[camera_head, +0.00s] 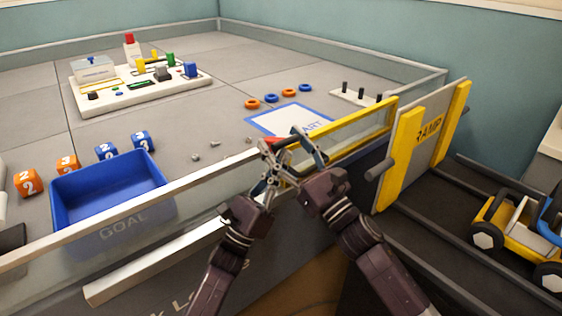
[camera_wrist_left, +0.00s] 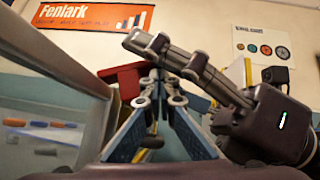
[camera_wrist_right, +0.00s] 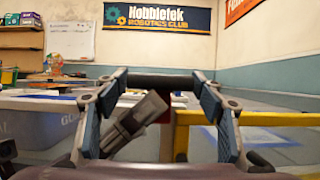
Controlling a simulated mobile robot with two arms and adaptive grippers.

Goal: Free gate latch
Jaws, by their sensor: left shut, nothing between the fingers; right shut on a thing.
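The gate is a clear panel in a yellow frame (camera_head: 345,138) at the play field's front edge. A red latch piece (camera_head: 272,142) shows at its left end, and also in the left wrist view (camera_wrist_left: 124,82). My right gripper (camera_head: 302,142) is shut on a dark bar, which spans between its widely spaced fingers in the right wrist view (camera_wrist_right: 165,81). My left gripper (camera_head: 267,158) is shut and empty, close beside the red piece; its closed fingers show in the left wrist view (camera_wrist_left: 150,85). Whether it touches the red piece, I cannot tell. Both grippers partly hide the latch.
A blue GOAL bin (camera_head: 112,192) stands left behind the clear front wall, near numbered cubes (camera_head: 67,165). A RAMP board (camera_head: 425,135) stands right of the gate, with a yellow wheeled vehicle (camera_head: 515,225) on the dark track. Blue and orange rings (camera_head: 271,98) lie behind.

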